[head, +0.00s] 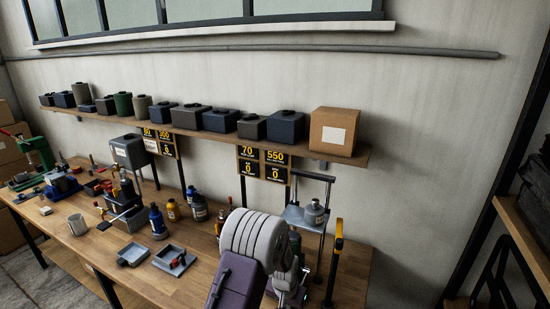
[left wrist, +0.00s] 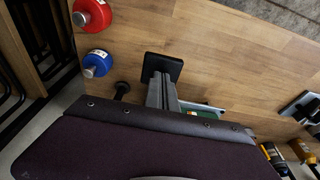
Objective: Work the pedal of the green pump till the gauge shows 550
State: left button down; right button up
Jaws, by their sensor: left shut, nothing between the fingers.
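A black square pad (left wrist: 163,67) on a grey bar, which looks like the pedal, is above the wood in the left wrist view. A green part (left wrist: 203,109), apparently of the green pump, shows beside the bar, mostly hidden. My left gripper (left wrist: 160,118) is shut and empty, its dark front edge covering the near end of the bar; I cannot tell whether it touches. In the head view my left arm hides most of the pump area. The gauge board (head: 275,163) reads 550 above 0 on its right side and 70 above 0 on its left. My right gripper is not in view.
Red (left wrist: 92,15) and blue (left wrist: 97,63) round-topped items are left of the pad. A metal stand (head: 310,208) holds a grey bottle beside a yellow-topped post (head: 338,232). Grey trays (head: 175,260), bottles and a mug (head: 159,227) occupy the bench left of my arm.

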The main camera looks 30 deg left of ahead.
pick_arm(q)
notch_tip(320, 180, up, 6)
jog(key=p, duration=0.5)
jog(key=shift+w+r, duration=0.15)
jog(key=shift+f, duration=0.2)
jog(key=shift+f+b, duration=0.25)
jog(key=shift+b, duration=0.15)
jog(key=f+b, duration=0.1)
jog(key=b, duration=0.2)
jog(key=w+d+f+t+b, duration=0.1)
jog(key=b, duration=0.3)
jog(key=shift+w+d, duration=0.25)
jog(key=shift+d, duration=0.05)
jog(key=s+d+f+b, duration=0.1)
jog(key=s+b, duration=0.2)
jog(key=s, duration=0.3)
jog(key=s+d+f+g+b, duration=0.1)
jog(key=s+f+b, duration=0.1)
jog(key=s, duration=0.4)
jog(key=s+d+f+g+b, duration=0.1)
jog(key=s+f+b, duration=0.1)
jog(key=s+b, duration=0.2)
jog(key=s, duration=0.2)
jog(key=shift+s+d, duration=0.25)
jog(key=shift+s, duration=0.05)
